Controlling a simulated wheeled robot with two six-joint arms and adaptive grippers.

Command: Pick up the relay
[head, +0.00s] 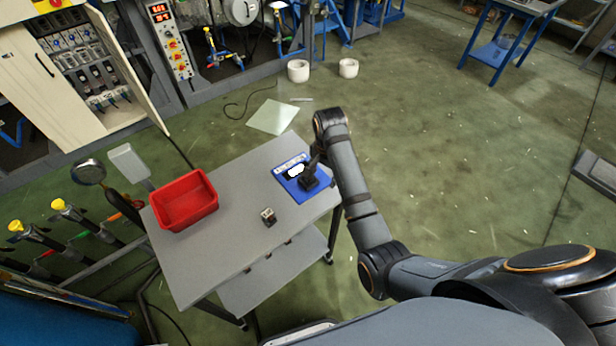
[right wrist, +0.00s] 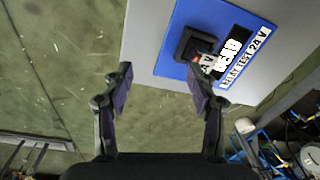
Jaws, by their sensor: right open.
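A small block with a dark body and pale top, seemingly a relay (head: 268,217), stands on the grey table near its front edge. A blue test board (head: 290,187) lies at the table's right end; in the right wrist view the board (right wrist: 173,62) is labelled "RELAY TEST 24 V". A black socket-like block (right wrist: 190,44) sits on it, with a small pale and orange part beside it, partly hidden by a finger. My right gripper (right wrist: 158,82) is open and empty, its tips near the board's edge. In the head view the gripper (head: 312,168) is small and dark over the board. My left gripper is out of view.
A red bin (head: 186,203) stands on the table's left side. The grey tabletop (head: 225,240) is clear between the bin and the board. An open cabinet stands at upper left. Tools with yellow ends stand left of the table. The floor to the right is mostly clear.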

